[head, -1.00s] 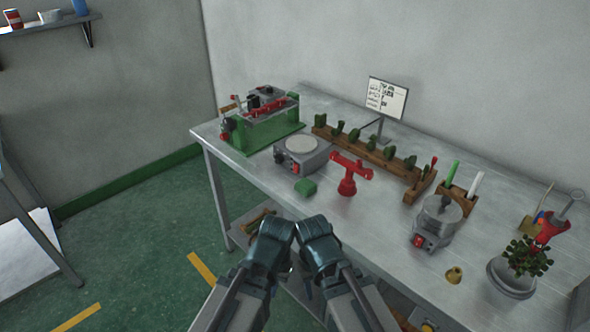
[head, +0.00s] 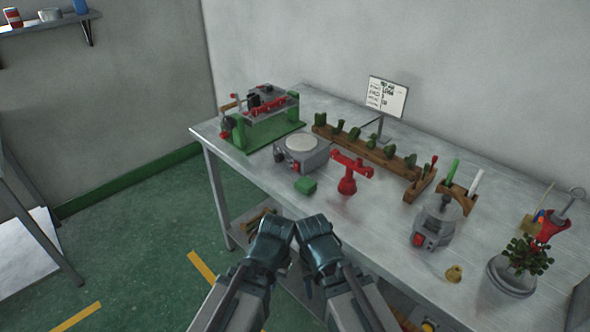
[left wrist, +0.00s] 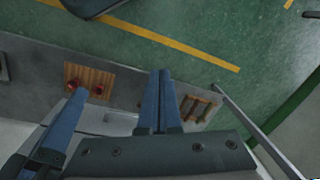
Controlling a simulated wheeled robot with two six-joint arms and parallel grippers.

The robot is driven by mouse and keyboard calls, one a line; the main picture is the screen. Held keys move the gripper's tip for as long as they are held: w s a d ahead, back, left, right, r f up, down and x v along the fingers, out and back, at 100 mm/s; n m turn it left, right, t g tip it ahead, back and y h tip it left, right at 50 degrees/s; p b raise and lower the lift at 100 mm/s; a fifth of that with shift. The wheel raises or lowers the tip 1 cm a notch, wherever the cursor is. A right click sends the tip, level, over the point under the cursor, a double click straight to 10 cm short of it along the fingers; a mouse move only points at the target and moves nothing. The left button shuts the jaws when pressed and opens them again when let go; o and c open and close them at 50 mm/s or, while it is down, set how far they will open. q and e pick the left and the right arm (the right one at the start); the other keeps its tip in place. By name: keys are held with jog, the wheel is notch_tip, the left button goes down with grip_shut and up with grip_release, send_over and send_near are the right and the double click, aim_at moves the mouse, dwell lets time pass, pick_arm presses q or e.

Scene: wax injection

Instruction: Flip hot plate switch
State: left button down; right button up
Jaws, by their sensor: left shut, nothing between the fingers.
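A hot plate (head: 315,158), a grey box with a pale round top, stands on the left part of the metal table. A small red switch (head: 295,167) shows on its front; I cannot tell its position. A second grey device with a round metal pot (head: 442,212) stands further right, with a red switch (head: 418,240) on its front. My left gripper (head: 278,228) is in front of the table edge, below and apart from the hot plate. It is shut and empty; its fingers lie together in the left wrist view (left wrist: 160,74). My right gripper (head: 313,228) is beside it, fingers hidden.
A green block (head: 306,186) and a red stand (head: 348,182) are near the hot plate. A green-based machine (head: 268,128) is at the back left. A wooden rack (head: 370,152), a sign (head: 387,97) and a potted plant (head: 512,278) share the table (head: 385,225).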

aim_at(290, 182)
pick_arm(q)
jog(key=w+a+r+t+b, duration=0.1)
jog(key=w+a+t, duration=0.15)
jog(key=w, duration=0.45)
jog(key=w+a+t+b, duration=0.1)
jog(key=w+t+b, duration=0.1)
jog(key=w+t, duration=0.35)
jog(key=shift+w+d+r+m+t+h+b, duration=0.35)
jog(key=shift+w+r+m+t, duration=0.6)
jog(key=shift+w+r, duration=1.05)
jog(key=shift+w+d+r+m+t+h+b, duration=0.1)
jog(key=shift+w+r+m+t+b, duration=0.4)
jog(key=shift+w+r+t, duration=1.45)
jog(key=shift+w+d+r+m+t+h+b, duration=0.25)
jog(key=shift+w+r+m+t, duration=0.65)
jog(key=shift+w, duration=1.85)
jog(key=shift+r+g, duration=0.2)
jog(key=shift+g, duration=0.1)
jog(key=shift+w+d+f+b, duration=0.2)
jog(key=shift+w+d+b, duration=0.05)
jog(key=shift+w+d, duration=0.8)
jog(key=shift+w+d+f+b, duration=0.15)
jog(key=shift+w+d+b, duration=0.05)
jog(key=shift+w+d, duration=0.8)
jog(key=shift+w+d+f+b, duration=0.2)
jog(key=shift+w+d+b, duration=0.05)
jog(key=shift+w+d, duration=0.8)
jog(key=shift+w+d, duration=0.25)
jog(key=shift+d, duration=0.05)
